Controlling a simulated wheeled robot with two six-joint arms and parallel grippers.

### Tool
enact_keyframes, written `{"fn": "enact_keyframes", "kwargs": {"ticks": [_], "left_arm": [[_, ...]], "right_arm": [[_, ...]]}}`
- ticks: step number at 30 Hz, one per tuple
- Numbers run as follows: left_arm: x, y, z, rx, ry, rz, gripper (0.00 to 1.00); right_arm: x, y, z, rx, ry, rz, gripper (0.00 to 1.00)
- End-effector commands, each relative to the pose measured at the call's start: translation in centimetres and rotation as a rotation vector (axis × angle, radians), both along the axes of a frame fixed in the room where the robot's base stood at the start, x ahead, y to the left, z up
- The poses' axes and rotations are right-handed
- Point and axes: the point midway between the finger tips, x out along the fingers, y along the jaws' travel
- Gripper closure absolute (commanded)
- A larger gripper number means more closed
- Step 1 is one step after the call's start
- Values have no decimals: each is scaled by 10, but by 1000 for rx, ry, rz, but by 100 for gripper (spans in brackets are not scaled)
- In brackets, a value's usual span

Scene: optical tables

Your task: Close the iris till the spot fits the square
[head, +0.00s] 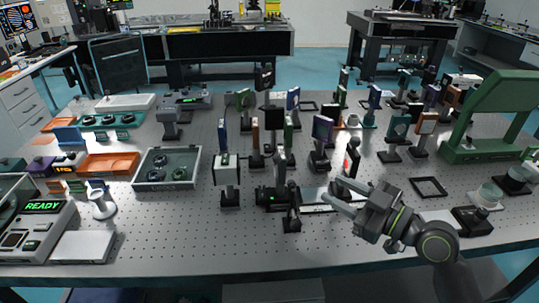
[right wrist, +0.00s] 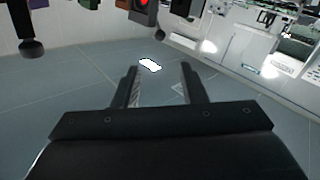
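My right gripper (head: 330,188) is over the optical table (head: 190,238), near its front middle. Its two fingers are apart with nothing between them, and they also show apart in the right wrist view (right wrist: 158,85). A dark post-mounted plate with a red spot (head: 352,158) stands just beyond the fingertips. In the right wrist view a dark mount with a round red spot (right wrist: 143,12) is at the top edge, apart from the fingers. Which mount is the iris, and any square around the spot, are too small to tell. My left gripper is not in view.
A dark rail (head: 318,200) with a small black post (head: 291,210) lies left of the gripper. Several upright optics mounts crowd the table behind it. A flat black frame (head: 428,187) and a green stand (head: 487,120) are to the right.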

Motion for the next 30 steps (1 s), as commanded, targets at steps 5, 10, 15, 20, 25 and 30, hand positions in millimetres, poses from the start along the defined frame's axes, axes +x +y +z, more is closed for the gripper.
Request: {"fn": "enact_keyframes", "kwargs": {"ticks": [5,10,15,20,25,30], "left_arm": [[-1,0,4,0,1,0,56],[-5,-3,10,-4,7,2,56],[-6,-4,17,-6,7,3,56],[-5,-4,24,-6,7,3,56],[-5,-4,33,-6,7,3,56],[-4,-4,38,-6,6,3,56]], "right_arm": [[9,8,3,7,-5,0,62],[24,24,4,10,-3,2,62],[44,44,4,9,0,4,62],[66,65,4,8,0,2,62],[92,89,4,7,0,2,62],[111,108,2,5,1,2,62]]}}
